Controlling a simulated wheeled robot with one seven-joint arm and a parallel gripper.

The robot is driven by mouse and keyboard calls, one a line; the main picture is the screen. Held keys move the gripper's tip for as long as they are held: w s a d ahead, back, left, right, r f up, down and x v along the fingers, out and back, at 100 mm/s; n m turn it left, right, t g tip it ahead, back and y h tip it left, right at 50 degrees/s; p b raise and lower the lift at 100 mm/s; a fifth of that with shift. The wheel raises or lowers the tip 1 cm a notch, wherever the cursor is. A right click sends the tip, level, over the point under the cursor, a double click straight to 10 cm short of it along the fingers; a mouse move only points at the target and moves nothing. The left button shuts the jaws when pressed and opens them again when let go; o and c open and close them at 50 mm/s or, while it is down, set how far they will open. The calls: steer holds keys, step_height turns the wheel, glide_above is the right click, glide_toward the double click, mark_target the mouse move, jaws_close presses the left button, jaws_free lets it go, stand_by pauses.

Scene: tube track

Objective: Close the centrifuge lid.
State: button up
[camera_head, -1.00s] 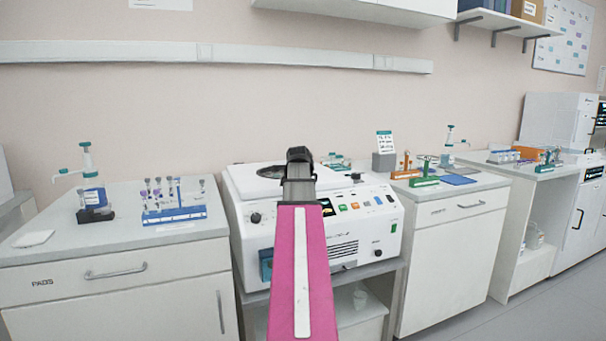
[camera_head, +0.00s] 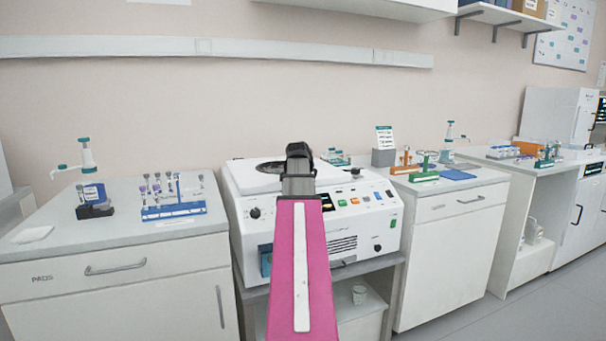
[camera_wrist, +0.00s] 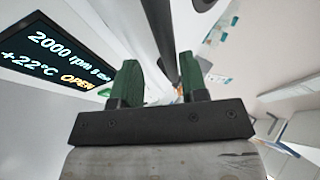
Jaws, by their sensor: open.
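The white centrifuge (camera_head: 365,222) stands on a grey stand in the middle of the head view. Its top has a round dark-rimmed opening (camera_head: 268,166), partly hidden behind my arm. I cannot clearly make out the lid. In the wrist view its display (camera_wrist: 55,52) reads 2000 rpm, +22°C and OPEN. My gripper (camera_head: 299,152) is over the centrifuge's front and top in the head view, with its fingers hidden there. The wrist view shows its two green fingers (camera_wrist: 160,80) apart with nothing clearly held between them.
A left counter (camera_head: 120,262) holds a blue tube rack (camera_head: 174,212) and a bottle dispenser (camera_head: 92,190). The right counter (camera_head: 440,210) holds a green rack, an orange rack and a blue pad (camera_head: 458,175).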

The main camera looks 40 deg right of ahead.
steer(key=v, duration=1)
steer(key=shift+s+a, duration=0.1)
